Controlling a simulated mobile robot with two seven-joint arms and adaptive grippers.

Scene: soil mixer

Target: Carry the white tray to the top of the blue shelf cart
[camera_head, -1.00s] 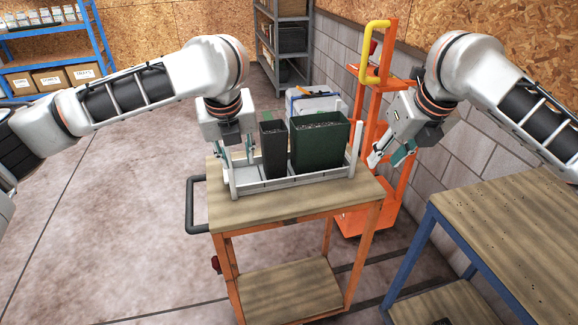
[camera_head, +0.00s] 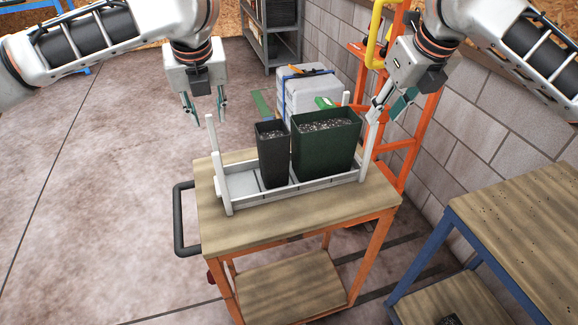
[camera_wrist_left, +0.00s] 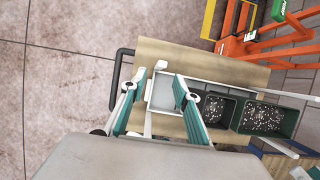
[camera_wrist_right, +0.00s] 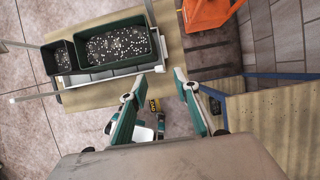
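The white tray (camera_head: 236,178) stands on the wooden top of an orange-legged cart (camera_head: 222,235). It holds a narrow black pot (camera_head: 272,163) and a wider dark green pot (camera_head: 325,150), both with dark speckled soil. The blue-framed shelf cart (camera_head: 510,212), with wooden shelves, is at the right. My left gripper (camera_head: 206,112) is open and empty, above and behind the tray's left end; its spread fingers also show in the left wrist view (camera_wrist_left: 152,98). My right gripper (camera_head: 390,108) is open beside the top of the tray's right end; its fingers are apart in the right wrist view (camera_wrist_right: 160,98).
A tall orange frame with a yellow handle (camera_head: 378,35) stands behind the cart, near the block wall (camera_head: 480,110). A pale box (camera_head: 310,92) is behind the tray. A grey rack (camera_head: 272,30) is at the back. Open floor (camera_head: 90,190) lies at the left.

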